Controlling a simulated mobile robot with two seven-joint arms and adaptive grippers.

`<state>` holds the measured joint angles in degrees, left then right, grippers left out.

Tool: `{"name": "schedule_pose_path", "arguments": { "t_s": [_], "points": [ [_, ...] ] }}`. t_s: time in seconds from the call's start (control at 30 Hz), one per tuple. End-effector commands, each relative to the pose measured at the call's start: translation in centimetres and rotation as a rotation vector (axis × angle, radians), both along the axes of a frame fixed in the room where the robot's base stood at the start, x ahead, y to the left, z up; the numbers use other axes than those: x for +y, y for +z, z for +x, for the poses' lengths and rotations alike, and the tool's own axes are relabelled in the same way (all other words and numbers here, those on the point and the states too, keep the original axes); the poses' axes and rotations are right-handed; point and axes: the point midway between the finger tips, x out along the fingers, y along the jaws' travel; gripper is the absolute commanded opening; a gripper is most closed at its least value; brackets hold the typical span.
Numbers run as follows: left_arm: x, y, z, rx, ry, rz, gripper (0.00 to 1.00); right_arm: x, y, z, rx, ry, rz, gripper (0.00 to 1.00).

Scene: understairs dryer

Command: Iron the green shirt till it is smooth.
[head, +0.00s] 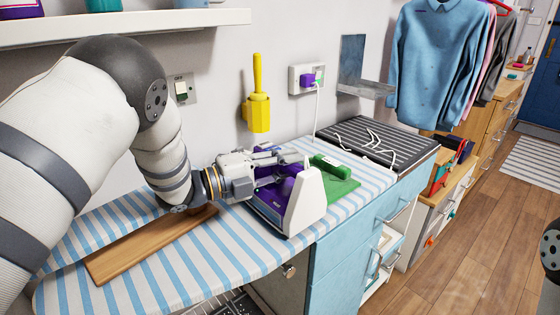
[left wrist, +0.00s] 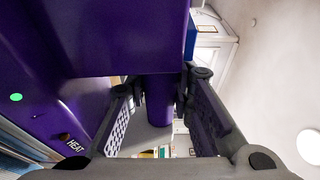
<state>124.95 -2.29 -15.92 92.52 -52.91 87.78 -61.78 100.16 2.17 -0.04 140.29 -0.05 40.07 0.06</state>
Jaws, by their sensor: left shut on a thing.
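The iron (head: 307,205), purple with a white heel, is on the striped ironing board. I cannot tell whether the iron's sole touches the board or the shirt.
A wooden plank (head: 145,242) lies on the board (head: 215,255). A black ribbed rack (head: 375,140) with a white cord stands beyond the shirt. A yellow holder (head: 257,110) and a socket (head: 308,78) are on the wall. Hanging shirts (head: 435,65) and drawers are at right.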

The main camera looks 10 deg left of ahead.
Motion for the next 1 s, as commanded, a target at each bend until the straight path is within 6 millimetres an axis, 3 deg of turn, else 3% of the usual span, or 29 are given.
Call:
{"name": "schedule_pose_path", "arguments": {
  "t_s": [0.2, 0.53, 0.8, 1.0],
  "points": [
    [-2.2, -0.2, -1.6, 0.01, -0.009, 0.005, 0.0, 0.0, 0.6, 0.7, -0.025, 0.0, 0.0, 0.4],
    [-2.5, -0.3, -1.8, 0.011, -0.009, 0.004, 0.0, 0.0, 0.6, 0.6, -0.025, 0.0, 0.0, 0.4],
    [-4.7, 0.0, -3.4, 0.01, -0.011, 0.003, 0.0, 0.0, 0.6, 0.7, -0.025, 0.0, 0.0, 0.4],
    [-5.1, 0.1, -3.6, 0.008, -0.008, 0.002, 0.0, 0.0, 0.6, 0.7, -0.026, 0.0, 0.0, 0.4]
  ]
}}
